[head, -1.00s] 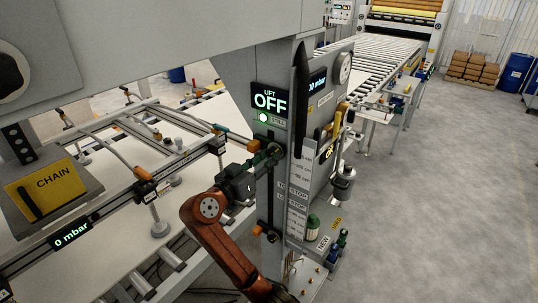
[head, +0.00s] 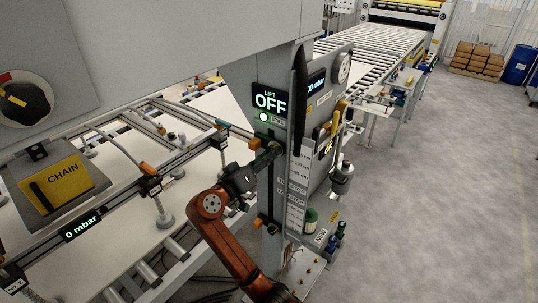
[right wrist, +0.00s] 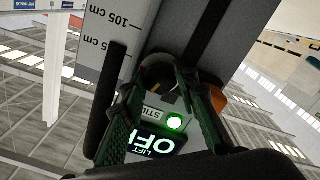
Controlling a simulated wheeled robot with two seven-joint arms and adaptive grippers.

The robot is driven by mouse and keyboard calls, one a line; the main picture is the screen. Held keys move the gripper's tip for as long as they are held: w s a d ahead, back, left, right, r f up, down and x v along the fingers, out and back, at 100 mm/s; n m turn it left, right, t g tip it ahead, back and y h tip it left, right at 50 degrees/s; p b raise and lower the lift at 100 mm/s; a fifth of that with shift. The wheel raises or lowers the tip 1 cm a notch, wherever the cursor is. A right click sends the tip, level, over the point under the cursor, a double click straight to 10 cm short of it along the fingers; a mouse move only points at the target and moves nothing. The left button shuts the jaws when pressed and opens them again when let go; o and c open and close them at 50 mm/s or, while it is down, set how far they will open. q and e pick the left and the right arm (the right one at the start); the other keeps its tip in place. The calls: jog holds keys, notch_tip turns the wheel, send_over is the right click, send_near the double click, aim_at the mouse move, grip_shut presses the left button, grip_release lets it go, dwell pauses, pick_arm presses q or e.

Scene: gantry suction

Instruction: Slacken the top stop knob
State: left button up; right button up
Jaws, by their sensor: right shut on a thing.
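The top stop knob (right wrist: 157,72) is a dark round knob on the grey post, beside an orange stop block (head: 254,143), below the LIFT OFF display (head: 270,102). My right gripper (head: 266,157) reaches it from the lower left and is shut on it. In the right wrist view its two green-black fingers (right wrist: 158,84) stand on either side of the knob, which they partly hide. The head view shows the knob small, so its turn angle cannot be told. A second orange stop block (head: 261,222) is lower on the post. My left gripper is not in view.
A height scale (head: 296,205) and a dark upright bar (head: 299,100) stand right of the knob. The gantry frame with a 0 mbar display (head: 82,228) and a yellow CHAIN panel (head: 62,184) are on the left.

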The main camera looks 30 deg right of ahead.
jog(key=o, duration=1.1)
jog(key=shift+o, duration=0.2)
jog(key=v, duration=1.2)
